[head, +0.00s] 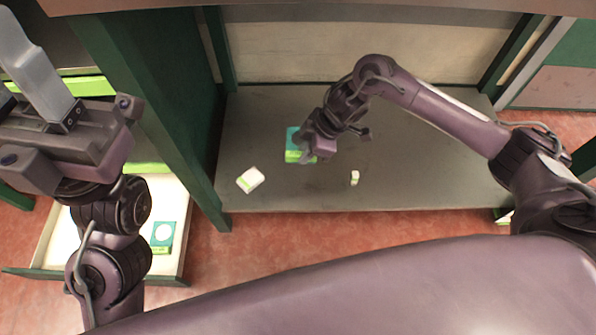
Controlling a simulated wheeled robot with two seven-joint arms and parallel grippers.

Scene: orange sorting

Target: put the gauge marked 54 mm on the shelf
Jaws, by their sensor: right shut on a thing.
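My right gripper (318,148) is low over the grey board. It is shut on a teal and green block (293,143), which it partly hides; the block looks to be at or just above the board. A similar teal and green gauge with a white round face (163,233) lies in the open drawer at lower left. No mm marking is readable on either. My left gripper (22,85) is raised at upper left, empty, its fingers apart and partly cut off by the frame edge. I cannot tell which surface is the named shelf.
A white block with a green edge (250,180) and a small white piece (355,177) lie on the grey board (420,180). A dark green upright panel (150,90) stands between the board and the drawer (50,235). The board's right half is clear.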

